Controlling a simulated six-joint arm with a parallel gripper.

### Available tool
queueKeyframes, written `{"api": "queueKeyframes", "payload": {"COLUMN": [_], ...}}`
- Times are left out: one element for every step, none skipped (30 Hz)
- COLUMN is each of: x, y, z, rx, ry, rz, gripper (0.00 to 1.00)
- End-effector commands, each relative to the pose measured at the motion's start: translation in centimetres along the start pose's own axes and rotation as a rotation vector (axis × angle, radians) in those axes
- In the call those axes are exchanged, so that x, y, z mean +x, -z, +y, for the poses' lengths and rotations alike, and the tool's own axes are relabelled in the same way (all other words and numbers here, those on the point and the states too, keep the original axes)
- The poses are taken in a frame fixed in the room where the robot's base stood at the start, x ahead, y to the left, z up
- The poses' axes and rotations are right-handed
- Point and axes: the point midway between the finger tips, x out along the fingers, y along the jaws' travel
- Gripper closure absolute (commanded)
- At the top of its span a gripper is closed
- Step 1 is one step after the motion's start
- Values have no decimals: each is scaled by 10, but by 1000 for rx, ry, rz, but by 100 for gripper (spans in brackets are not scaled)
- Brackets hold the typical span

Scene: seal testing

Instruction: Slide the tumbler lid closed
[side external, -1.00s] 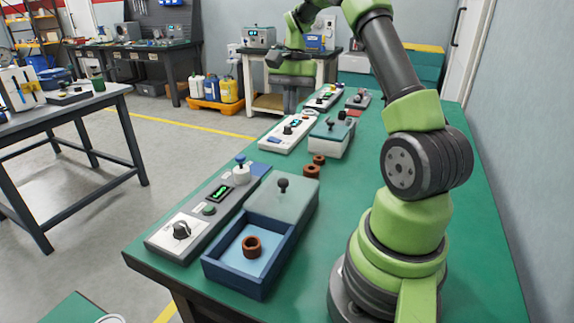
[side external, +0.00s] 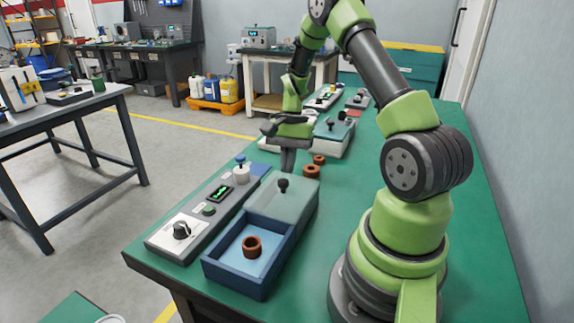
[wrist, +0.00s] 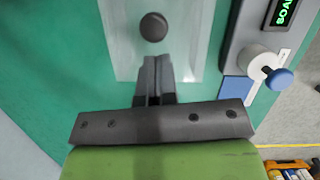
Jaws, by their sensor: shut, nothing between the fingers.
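The tumbler (side external: 240,287) is a blue open box on the green bench, with a brown ring (side external: 252,247) on its light blue floor. Its translucent lid (side external: 296,200) covers the far part and leaves the near part open. A dark round knob (side external: 283,184) stands on the lid; it also shows in the wrist view (wrist: 153,27). My gripper (side external: 288,168) is shut and empty, pointing down just beyond the knob. In the wrist view my closed fingers (wrist: 155,75) lie over the lid, in line with the knob, with a small gap in the picture. I cannot tell whether they touch the lid.
A grey control panel (side external: 210,205) with a dial, a display and a blue-topped lever (side external: 241,170) stands along the tumbler's left side. Two brown rings (side external: 312,171) and a second lidded box (side external: 335,135) sit farther back.

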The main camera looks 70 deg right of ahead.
Motion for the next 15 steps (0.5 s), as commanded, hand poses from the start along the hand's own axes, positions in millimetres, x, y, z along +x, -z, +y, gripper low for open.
{"api": "queueKeyframes", "payload": {"x": [2,2,3,3,4,4,4,4,4,4,4,4,4,4,4], "y": [-4,-5,-6,-7,-8,-8,-8,-8,-8,-8,-8,-8,-8,-8,-9], "z": [0,0,0,0,0,0,0,0,0,0,0,0,0,0,0], "rx": [-1,-1,-1,-1,-1,-1,-1,-1,-1,0,0,0,0,-1,-1], "ry": [-1,-1,0,0,0,0,0,0,0,0,0,0,0,0,0], "rz": [-1,-1,-1,0,0,0,0,0,0,0,0,0,0,0,0], "gripper": [100,100,100,100,100,100,100,100,100,100,100,100,100,100,100]}}
